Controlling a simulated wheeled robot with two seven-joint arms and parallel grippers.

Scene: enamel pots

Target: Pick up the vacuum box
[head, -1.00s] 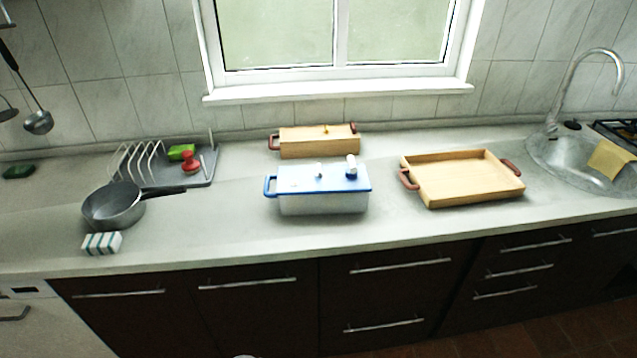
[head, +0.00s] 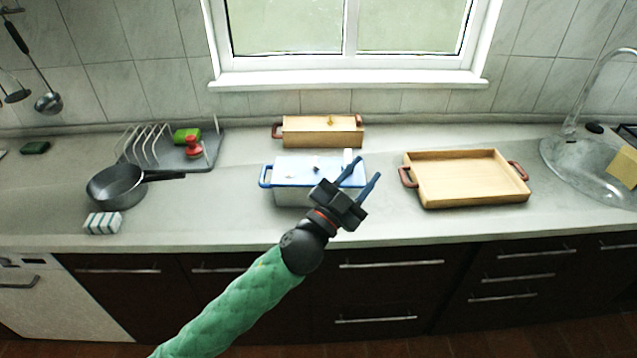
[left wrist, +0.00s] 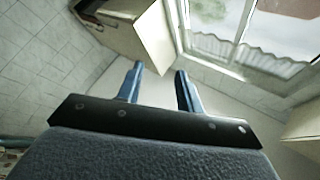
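A white box with a blue-rimmed lid (head: 292,180) stands on the counter in the middle of the head view. I take it as the vacuum box. It has a blue handle at its left end and small fittings on its lid. My left gripper (head: 366,168) overlaps its right end in the head view, hiding part of it; I cannot tell whether they touch. The two blue fingers are apart with nothing between them, as the left wrist view (left wrist: 157,78) also shows. The box is not recognisable in that view. My right gripper is not in view.
A wooden box (head: 322,137) stands close behind. A wooden tray (head: 470,202) lies to the right, before the sink (head: 580,165). To the left are a pan (head: 117,188), a sponge (head: 103,223) and a dish rack (head: 205,155). The counter (head: 215,215) is clear between pan and white box.

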